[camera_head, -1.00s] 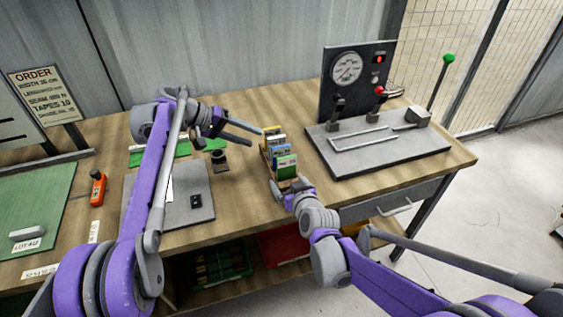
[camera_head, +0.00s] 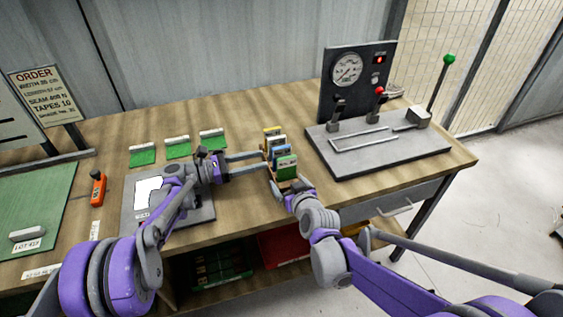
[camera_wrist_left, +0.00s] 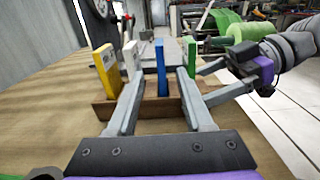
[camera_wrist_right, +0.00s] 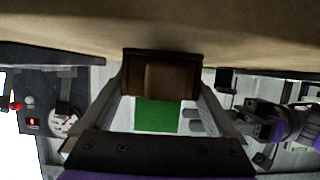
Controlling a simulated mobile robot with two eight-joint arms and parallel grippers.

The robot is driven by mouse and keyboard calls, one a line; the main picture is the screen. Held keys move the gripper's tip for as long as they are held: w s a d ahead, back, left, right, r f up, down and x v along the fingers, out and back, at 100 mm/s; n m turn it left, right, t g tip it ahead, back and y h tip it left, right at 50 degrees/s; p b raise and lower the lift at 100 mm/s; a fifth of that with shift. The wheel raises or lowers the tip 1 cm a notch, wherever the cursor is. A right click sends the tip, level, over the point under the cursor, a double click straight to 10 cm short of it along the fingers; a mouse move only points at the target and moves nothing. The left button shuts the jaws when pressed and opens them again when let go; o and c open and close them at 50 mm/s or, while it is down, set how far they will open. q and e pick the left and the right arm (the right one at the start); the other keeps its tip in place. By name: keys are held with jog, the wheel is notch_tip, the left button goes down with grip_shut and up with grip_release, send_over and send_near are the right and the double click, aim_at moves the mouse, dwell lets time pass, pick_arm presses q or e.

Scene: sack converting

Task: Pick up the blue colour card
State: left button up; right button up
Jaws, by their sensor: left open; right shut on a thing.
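The blue colour card (camera_head: 279,151) stands upright in a brown wooden rack (camera_wrist_left: 106,113) between a white and a green card. In the left wrist view, the blue card (camera_wrist_left: 161,68) is between the spread fingers of my left gripper (camera_wrist_left: 160,80). In the head view, my left gripper (camera_head: 264,160) is level with the rack, coming in from the left, open and empty. My right gripper (camera_head: 291,187) is at the rack's near end, shut on the rack; its wooden end (camera_wrist_right: 162,78) shows between the fingers in the right wrist view.
The yellow card (camera_wrist_left: 106,70), white card (camera_wrist_left: 131,60) and green card (camera_wrist_left: 189,64) share the rack. A gauge panel with levers (camera_head: 350,80) stands to the right. Three green-and-white pieces (camera_head: 178,148) lie at the back left. A grey plate (camera_head: 200,212) is below my left wrist.

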pick_arm(q)
jog(key=x, duration=1.1)
grip_shut()
dwell(1.2)
